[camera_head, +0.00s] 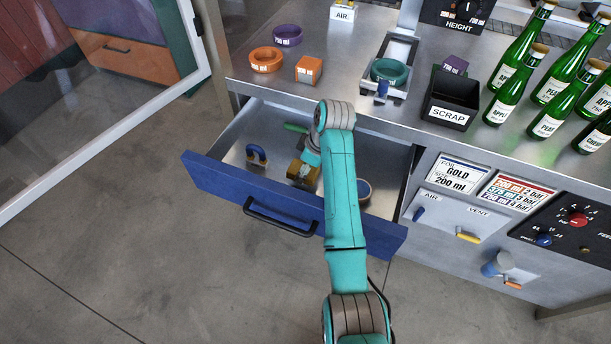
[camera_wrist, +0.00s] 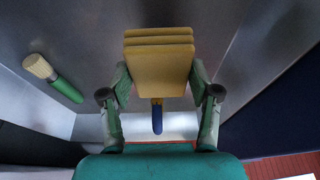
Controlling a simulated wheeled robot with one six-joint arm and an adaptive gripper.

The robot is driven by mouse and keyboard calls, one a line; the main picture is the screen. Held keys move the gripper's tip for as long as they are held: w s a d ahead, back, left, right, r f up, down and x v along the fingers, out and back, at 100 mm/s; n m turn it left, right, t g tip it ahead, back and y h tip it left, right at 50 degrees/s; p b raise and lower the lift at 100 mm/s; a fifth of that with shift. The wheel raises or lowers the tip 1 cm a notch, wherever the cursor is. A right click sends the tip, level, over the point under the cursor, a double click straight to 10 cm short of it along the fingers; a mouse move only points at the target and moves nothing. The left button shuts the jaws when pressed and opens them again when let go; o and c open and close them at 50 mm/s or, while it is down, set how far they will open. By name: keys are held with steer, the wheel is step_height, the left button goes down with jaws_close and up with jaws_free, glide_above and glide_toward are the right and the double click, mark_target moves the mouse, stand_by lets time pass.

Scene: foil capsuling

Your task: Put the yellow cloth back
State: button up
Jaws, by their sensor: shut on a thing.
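The yellow cloth (camera_wrist: 158,62) is a folded, layered block in the wrist view. My gripper (camera_wrist: 159,82) is shut on it, with one green finger at each side. In the head view my gripper (camera_head: 305,166) reaches into the open blue-fronted drawer (camera_head: 232,186), and the cloth (camera_head: 301,173) shows below it, partly hidden by my arm. I cannot tell whether the cloth touches the drawer floor.
The drawer also holds a blue-handled tool (camera_head: 257,155), a green-handled brush (camera_wrist: 56,78) and a round blue-rimmed item (camera_head: 363,189). The counter (camera_head: 335,80) above carries rings, a black scrap bin (camera_head: 450,100) and several green bottles (camera_head: 508,101).

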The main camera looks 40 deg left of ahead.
steer(key=shift+f, duration=2.05)
steer(key=shift+f, duration=0.1)
steer(key=o, duration=1.1)
steer(key=v, duration=1.2)
steer(key=shift+d, duration=0.1)
